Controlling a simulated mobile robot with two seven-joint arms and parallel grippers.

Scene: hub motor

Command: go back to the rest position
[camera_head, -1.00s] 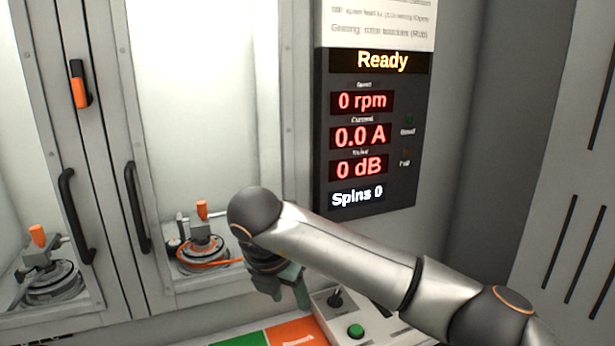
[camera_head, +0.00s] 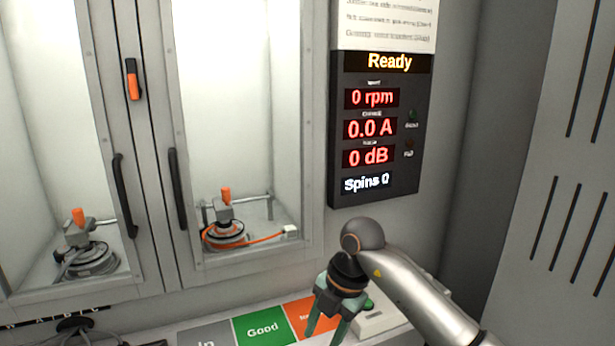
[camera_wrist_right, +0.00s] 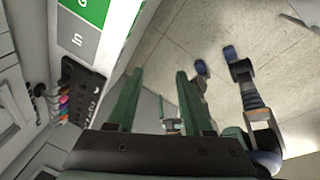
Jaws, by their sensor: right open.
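My right gripper (camera_head: 326,328) has green fingers and hangs pointing down in front of the bench's coloured strip, at the lower middle of the head view. Its fingers are apart with nothing between them. In the right wrist view the two fingers of my right gripper (camera_wrist_right: 160,85) stand apart over the floor. A motor (camera_head: 224,232) with an orange cable and orange-handled clamp sits behind the right cabinet door. Another motor (camera_head: 90,258) sits in the left bay.
A dark panel (camera_head: 376,130) reads Ready, 0 rpm and Spins 0. The cabinet doors have black handles (camera_head: 177,188). A green Good patch (camera_head: 263,329) and an orange patch (camera_head: 305,311) lie on the bench. A control box (camera_head: 374,320) is partly hidden by my right arm. Open floor (camera_wrist_right: 270,60) shows beside the bench.

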